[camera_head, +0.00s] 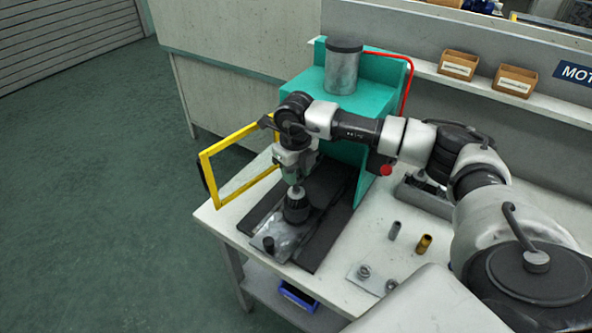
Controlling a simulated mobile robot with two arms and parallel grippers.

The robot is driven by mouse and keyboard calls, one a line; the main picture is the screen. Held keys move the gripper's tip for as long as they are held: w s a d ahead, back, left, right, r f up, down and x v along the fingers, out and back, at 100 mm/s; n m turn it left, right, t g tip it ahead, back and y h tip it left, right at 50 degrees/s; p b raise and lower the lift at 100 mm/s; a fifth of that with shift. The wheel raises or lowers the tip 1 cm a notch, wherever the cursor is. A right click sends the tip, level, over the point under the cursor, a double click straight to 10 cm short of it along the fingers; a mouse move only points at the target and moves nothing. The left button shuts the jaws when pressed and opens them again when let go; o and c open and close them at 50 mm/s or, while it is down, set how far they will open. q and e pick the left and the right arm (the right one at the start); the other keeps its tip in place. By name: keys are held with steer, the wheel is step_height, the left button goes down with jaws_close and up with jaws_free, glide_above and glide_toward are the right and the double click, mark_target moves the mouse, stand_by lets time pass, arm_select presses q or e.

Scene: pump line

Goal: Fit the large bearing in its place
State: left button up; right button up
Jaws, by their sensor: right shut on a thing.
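My right gripper (295,177) points down under the teal press and is shut on a small pale metal part (296,191). The part is too small, and too covered by the fingers, to tell for sure that it is the large bearing. Directly below it, a black ribbed body (297,209) stands upright on a grey metal fixture (285,235). I cannot tell whether the held part touches this body. A small plate (375,279) on the bench carries two small ring-like metal parts, one at left (364,271) and one at right (391,284). My left gripper is out of view.
The teal press (300,95) has a grey cylinder (342,67) on top and an open yellow guard (205,172) at left. A grey sleeve (394,230) and a brass sleeve (424,244) stand on the bench. Two cardboard bins (458,66) (514,81) sit on the back shelf.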

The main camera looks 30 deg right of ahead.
steer(key=shift+f+b, duration=0.65)
steer(key=shift+f, duration=0.3)
steer(key=o, duration=1)
steer(key=shift+r, duration=0.15)
steer(key=shift+r+p, duration=1.7)
steer(key=shift+r, duration=0.75)
steer(key=shift+f, duration=0.1)
